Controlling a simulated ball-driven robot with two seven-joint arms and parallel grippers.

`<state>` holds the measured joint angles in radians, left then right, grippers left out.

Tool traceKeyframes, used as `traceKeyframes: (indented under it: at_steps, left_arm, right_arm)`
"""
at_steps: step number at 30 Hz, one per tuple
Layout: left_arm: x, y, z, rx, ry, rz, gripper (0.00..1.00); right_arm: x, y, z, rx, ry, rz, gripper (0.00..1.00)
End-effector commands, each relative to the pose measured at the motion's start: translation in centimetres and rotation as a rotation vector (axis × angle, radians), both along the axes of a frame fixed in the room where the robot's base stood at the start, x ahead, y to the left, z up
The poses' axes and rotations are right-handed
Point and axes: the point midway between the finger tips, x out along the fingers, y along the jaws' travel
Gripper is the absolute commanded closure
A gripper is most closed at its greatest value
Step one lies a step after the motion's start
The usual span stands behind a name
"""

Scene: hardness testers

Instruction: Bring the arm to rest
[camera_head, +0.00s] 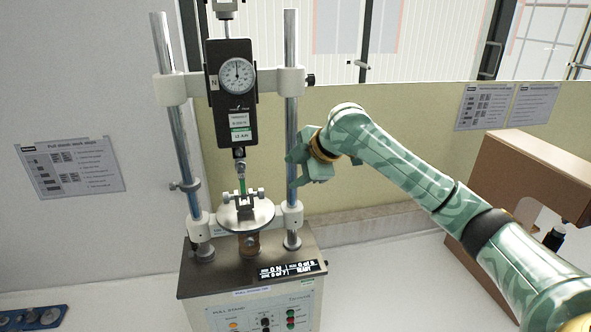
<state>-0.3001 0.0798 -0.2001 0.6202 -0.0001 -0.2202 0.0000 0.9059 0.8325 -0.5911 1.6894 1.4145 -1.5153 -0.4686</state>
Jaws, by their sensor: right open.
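My right arm (410,175), patterned in green, reaches in from the lower right. My right gripper (295,171) is open beside the right post (291,110) of the pull stand. It overlaps that post's edge in the picture; I cannot tell whether it touches. The pull stand carries a black force gauge (230,95) with a round dial (237,76). A narrow green piece (242,184) is upright between the upper grip and the lower clamp (246,203) over the round plate (264,214). I see nothing between the gripper's fingers. My left gripper is not in view.
The stand's base has a lit display (290,269) and a control panel (265,310) with buttons. A brown open-sided box (530,165) stands at the right, near my arm. A blue tray (35,318) is at the lower left. White bench (385,285) lies clear under the arm.

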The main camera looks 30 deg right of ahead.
Motion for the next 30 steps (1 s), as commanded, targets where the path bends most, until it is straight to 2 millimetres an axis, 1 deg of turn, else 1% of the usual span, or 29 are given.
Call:
traceKeyframes:
  at_steps: [8,10,11,13,14,15,17,18,20,21,23,24,26,27,29,30]
  left_arm:
    - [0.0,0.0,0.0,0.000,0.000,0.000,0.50]
    - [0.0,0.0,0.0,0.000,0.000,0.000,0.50]
    - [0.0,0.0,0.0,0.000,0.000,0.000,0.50]
    - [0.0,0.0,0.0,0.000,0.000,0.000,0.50]
    - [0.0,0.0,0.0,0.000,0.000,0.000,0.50]
    - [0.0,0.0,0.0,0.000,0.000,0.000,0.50]
    - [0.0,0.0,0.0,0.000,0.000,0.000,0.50]
    - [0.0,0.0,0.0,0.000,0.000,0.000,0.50]
    - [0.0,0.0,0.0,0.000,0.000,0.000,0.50]
    - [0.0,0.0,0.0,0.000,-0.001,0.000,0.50]
    - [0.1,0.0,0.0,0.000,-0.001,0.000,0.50]
    - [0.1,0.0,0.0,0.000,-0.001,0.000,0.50]
    - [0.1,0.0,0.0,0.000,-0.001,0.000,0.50]
    - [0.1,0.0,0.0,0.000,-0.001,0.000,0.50]
    - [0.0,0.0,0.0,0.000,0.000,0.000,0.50]
    - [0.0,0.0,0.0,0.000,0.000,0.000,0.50]
  right_arm:
    - [0.0,0.0,0.0,0.000,0.000,0.000,0.50]
    - [-0.1,0.3,-0.4,-0.001,0.003,0.002,0.50]
    - [-0.2,0.6,-0.9,-0.001,0.005,0.003,0.50]
    - [-0.8,1.8,-3.0,-0.008,0.014,0.008,0.50]
    - [-1.3,2.6,-4.4,-0.010,0.020,0.007,0.50]
    - [-2.1,3.9,-6.4,-0.012,0.025,0.006,0.50]
    - [-4.0,5.9,-9.8,-0.008,0.030,-0.007,0.50]
    - [-5.6,7.2,-12.0,0.000,0.030,-0.028,0.50]
    - [-8.3,8.7,-14.9,0.019,0.029,-0.076,0.50]
    - [-10.3,9.2,-16.5,0.032,0.027,-0.122,0.50]
    - [-13.1,9.4,-18.2,0.049,0.025,-0.199,0.50]
    - [-14.8,9.2,-19.1,0.057,0.023,-0.255,0.50]
    - [-17.3,8.7,-20.1,0.063,0.022,-0.336,0.50]
    - [-18.8,8.2,-20.6,0.064,0.024,-0.389,0.50]
    - [-21.0,7.3,-21.1,0.059,0.025,-0.465,0.50]
    - [-22.4,6.6,-21.4,0.053,0.027,-0.514,0.50]
